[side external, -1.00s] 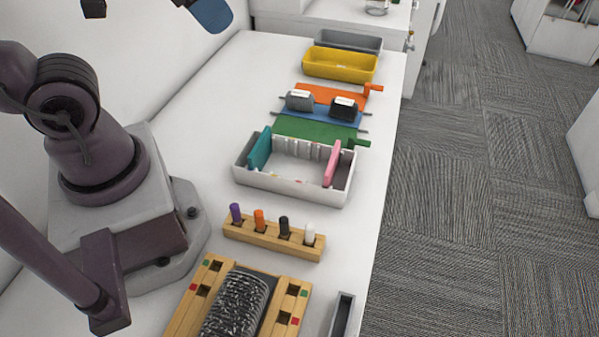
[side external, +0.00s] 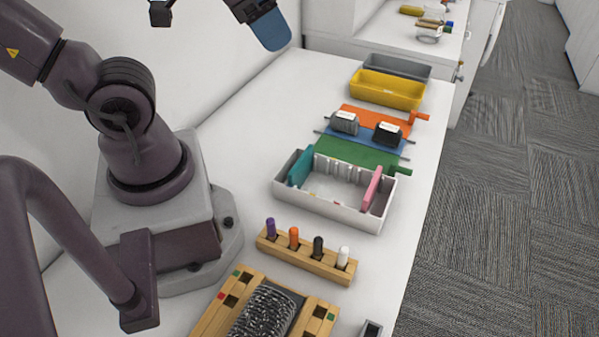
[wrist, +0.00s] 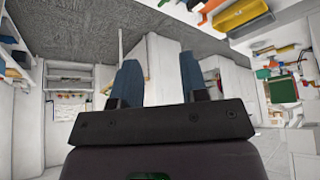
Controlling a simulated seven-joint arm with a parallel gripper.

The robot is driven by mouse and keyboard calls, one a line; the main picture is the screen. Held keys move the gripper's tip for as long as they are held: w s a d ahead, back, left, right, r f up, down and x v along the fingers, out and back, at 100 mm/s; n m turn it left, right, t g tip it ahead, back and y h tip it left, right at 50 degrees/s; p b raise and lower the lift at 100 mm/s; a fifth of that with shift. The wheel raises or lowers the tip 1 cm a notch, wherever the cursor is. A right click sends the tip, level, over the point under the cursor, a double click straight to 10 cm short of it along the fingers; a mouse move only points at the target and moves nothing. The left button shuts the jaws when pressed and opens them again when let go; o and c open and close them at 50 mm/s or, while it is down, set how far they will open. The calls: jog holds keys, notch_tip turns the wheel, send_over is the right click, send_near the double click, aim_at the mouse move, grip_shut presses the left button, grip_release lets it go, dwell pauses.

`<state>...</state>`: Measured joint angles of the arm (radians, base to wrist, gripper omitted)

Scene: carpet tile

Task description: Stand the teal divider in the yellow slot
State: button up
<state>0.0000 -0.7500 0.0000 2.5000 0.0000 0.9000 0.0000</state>
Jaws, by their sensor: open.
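The teal divider (side external: 301,167) stands upright inside the white open box (side external: 330,209), near its left end. A pink divider (side external: 371,190) stands near the right end of the same box. Ribbed slots line the box's far wall between them. My gripper (side external: 268,26) is high at the top of the side view, well above the table and away from the box. In the wrist view my gripper (wrist: 160,78) shows two blue fingers spread apart with nothing between them.
A wooden rack (side external: 300,262) with several coloured pegs stands in front of the box. Behind it lie a green panel (side external: 345,153) and two dark blocks on a blue panel. A yellow tray (side external: 388,89) and a grey tray (side external: 398,66) stand farther back. Table left of these is clear.

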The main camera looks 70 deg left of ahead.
jog(key=n+g, duration=0.7)
send_over(301, 171)
jog(key=s, duration=0.1)
notch_tip(301, 171, down, 20)
jog(key=shift+w+a+f+n+t, duration=0.3)
jog(key=shift+w+a+n+t, duration=0.4)
jog(key=shift+a+n, duration=0.2)
notch_tip(301, 171, down, 7)
jog(key=shift+r, duration=0.1)
jog(key=shift+d+f, duration=0.15)
jog(key=shift+f, duration=1.35)
jog(key=shift+d+f, duration=0.15)
jog(key=shift+f, duration=1.35)
jog(key=shift+c, duration=0.2)
grip_shut()
